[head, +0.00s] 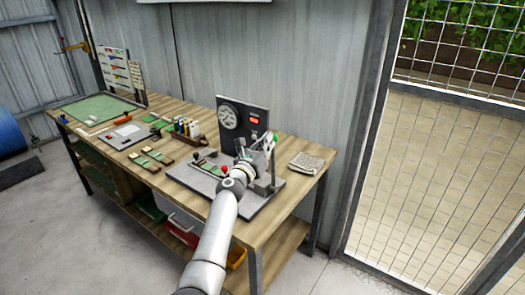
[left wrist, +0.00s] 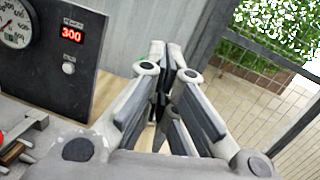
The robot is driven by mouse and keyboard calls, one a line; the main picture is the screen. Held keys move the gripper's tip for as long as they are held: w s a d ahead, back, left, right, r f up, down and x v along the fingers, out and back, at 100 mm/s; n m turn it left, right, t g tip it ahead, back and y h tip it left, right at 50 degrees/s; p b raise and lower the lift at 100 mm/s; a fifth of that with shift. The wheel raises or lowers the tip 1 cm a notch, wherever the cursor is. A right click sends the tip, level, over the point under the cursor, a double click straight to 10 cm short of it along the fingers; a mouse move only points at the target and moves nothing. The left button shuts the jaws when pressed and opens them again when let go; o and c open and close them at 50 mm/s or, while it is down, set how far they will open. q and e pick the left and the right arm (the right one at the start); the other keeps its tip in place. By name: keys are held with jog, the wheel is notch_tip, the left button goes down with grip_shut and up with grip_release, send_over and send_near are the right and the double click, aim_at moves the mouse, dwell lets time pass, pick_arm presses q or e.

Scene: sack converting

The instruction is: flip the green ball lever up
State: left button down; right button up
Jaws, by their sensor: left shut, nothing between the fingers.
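The grey machine (head: 262,197) stands on the workbench with an upright dark panel (head: 232,120) behind its base. My left gripper (head: 268,143) is over the right part of the machine, in front of the panel's right side. In the left wrist view its fingers (left wrist: 163,90) are shut and hold nothing. A red ball (head: 224,169) shows beside my wrist. I cannot make out the green ball lever clearly; my arm and gripper cover part of the machine. My right gripper is not in view.
The panel has a round dial (head: 229,117) and a red display (left wrist: 72,34) reading 300. A stack of sheets (head: 306,161) lies to the right of the machine. Small bottles (head: 187,127) and green-topped blocks lie to the left. A mesh fence (head: 440,150) stands at the right.

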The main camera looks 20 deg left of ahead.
pick_arm(q)
jog(key=shift+w+d+r, duration=0.25)
jog(key=shift+w+r, duration=0.2)
jog(key=shift+w, duration=0.3)
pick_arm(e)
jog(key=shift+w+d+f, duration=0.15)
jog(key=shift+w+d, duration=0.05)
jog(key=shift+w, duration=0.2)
pick_arm(q)
jog(key=shift+r, duration=0.2)
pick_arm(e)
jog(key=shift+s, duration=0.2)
